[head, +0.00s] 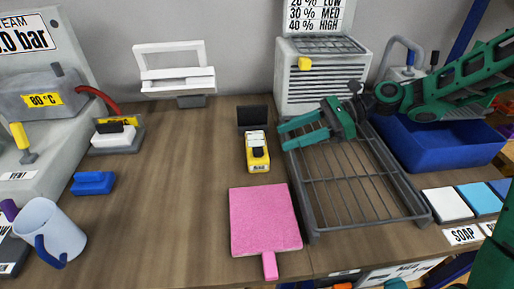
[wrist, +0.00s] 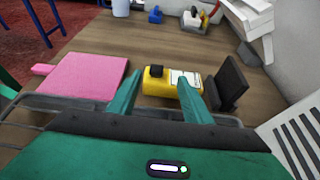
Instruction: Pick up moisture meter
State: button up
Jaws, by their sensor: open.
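The moisture meter (head: 257,158) is most likely the small yellow device with a black knob and a white label, lying on the wooden bench left of the wire rack. It also shows in the wrist view (wrist: 156,88), beyond and between my two green fingers, which hide part of its edges. My gripper (head: 281,137) is open and empty above the left rear part of the rack, to the right of the meter and apart from it. In the wrist view the fingertips (wrist: 161,77) point toward the meter.
A black panel (head: 252,115) stands just behind the meter. A pink pad (head: 264,220) lies in front. The metal rack (head: 310,210) is under my gripper, with a grey vented box (head: 318,88) behind and a blue bin (head: 440,147) at right.

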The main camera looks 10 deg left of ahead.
aim_at(260, 149)
jog(key=shift+s+f+x, duration=0.1)
jog(key=shift+x, duration=1.65)
jog(key=shift+s+f+x, duration=0.1)
jog(key=shift+f+x, duration=0.05)
jog(key=shift+x, duration=1.65)
jog(key=shift+d, duration=0.15)
